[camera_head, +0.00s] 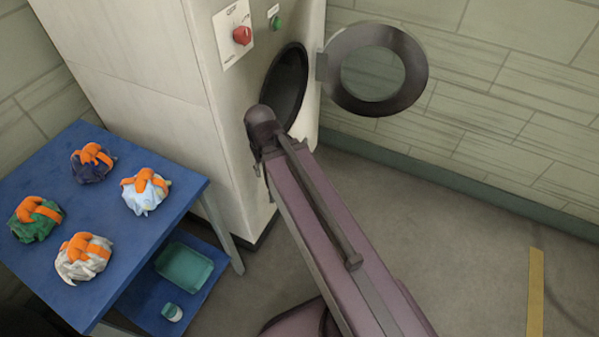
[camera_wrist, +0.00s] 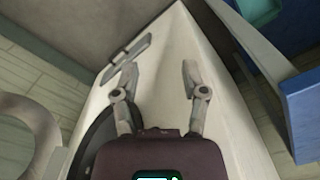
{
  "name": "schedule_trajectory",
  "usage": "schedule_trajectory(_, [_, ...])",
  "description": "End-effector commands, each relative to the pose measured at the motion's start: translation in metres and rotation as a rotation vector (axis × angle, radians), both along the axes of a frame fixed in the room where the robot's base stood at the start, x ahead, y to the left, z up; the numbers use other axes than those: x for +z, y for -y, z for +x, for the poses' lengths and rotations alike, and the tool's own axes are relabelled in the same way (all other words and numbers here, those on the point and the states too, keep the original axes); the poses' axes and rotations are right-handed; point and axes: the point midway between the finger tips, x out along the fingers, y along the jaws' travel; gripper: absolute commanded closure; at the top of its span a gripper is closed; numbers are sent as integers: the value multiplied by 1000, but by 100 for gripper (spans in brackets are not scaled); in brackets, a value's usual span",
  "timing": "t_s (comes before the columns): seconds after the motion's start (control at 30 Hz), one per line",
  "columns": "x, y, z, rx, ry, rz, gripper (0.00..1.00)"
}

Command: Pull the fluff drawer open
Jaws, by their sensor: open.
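The white machine (camera_head: 155,70) stands at the back, its round door open. In the wrist view, a dark grey bar (camera_wrist: 131,48) on the machine's front, beyond the round opening, looks like the fluff drawer's handle. The drawer's outline is not clear, and my arm hides that area in the head view. My gripper (camera_wrist: 159,70) is open and empty in front of the machine. Its left finger overlaps part of the bar in the picture; its right finger is well to the right of it. I cannot tell whether the finger touches the bar.
The open door ring (camera_head: 341,99) sticks out right of the dark drum opening (camera_head: 277,88). A blue table (camera_head: 125,238) at left holds several bags with orange straps; a green tray (camera_head: 184,268) is on its lower shelf.

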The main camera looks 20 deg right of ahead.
Motion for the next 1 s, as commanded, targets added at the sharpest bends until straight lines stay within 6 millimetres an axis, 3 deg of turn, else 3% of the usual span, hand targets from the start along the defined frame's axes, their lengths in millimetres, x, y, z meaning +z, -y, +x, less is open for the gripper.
schedule_trajectory(0.37, [-19,7,15,-39,5,8,43])
schedule_trajectory(0.57, [-51,22,42,-117,14,23,43])
schedule_trajectory(1.0, [-138,81,116,-370,40,71,43])
